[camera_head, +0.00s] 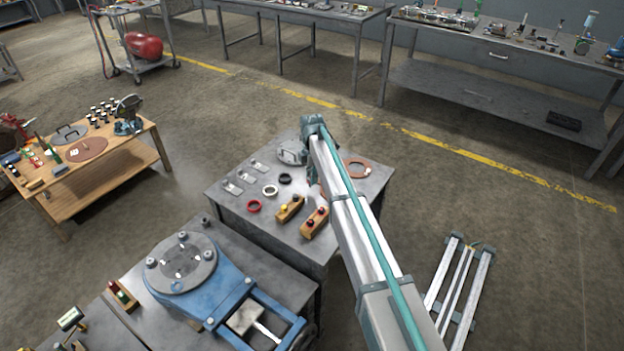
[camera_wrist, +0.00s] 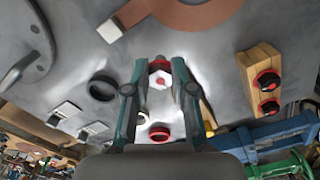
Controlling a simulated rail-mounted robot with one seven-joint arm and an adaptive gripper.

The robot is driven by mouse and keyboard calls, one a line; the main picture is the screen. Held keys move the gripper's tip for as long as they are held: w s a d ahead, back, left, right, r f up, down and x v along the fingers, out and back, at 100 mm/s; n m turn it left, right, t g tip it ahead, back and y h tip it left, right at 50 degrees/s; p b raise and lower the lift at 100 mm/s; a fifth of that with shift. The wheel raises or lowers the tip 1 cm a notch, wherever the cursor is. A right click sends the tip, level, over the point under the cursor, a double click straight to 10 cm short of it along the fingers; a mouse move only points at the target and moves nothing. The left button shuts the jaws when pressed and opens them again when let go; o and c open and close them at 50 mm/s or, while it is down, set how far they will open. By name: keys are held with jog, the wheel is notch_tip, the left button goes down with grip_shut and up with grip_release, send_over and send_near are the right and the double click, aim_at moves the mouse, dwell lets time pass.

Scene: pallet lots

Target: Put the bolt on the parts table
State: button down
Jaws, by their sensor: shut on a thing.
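In the wrist view the two fingers of my gripper (camera_wrist: 160,68) are closed on a small red and pale piece with a hexagonal face, which looks like the bolt (camera_wrist: 160,83). It is held over the grey metal table that carries small parts, apparently the parts table (camera_head: 228,208); its bare top also shows in the wrist view (camera_wrist: 215,60). I cannot tell whether the bolt touches the tabletop. In the head view my arm hides the gripper and the bolt almost entirely.
A blue fixture (camera_head: 206,290) stands in front. A wooden bench (camera_head: 105,172) stands left.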

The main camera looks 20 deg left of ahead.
jog(key=shift+f, duration=1.05)
jog(key=shift+f, duration=0.1)
jog(key=c, duration=1)
grip_release()
notch_tip(320, 180, up, 12)
jog(key=shift+r+b, duration=0.15)
jog(key=shift+b, duration=1)
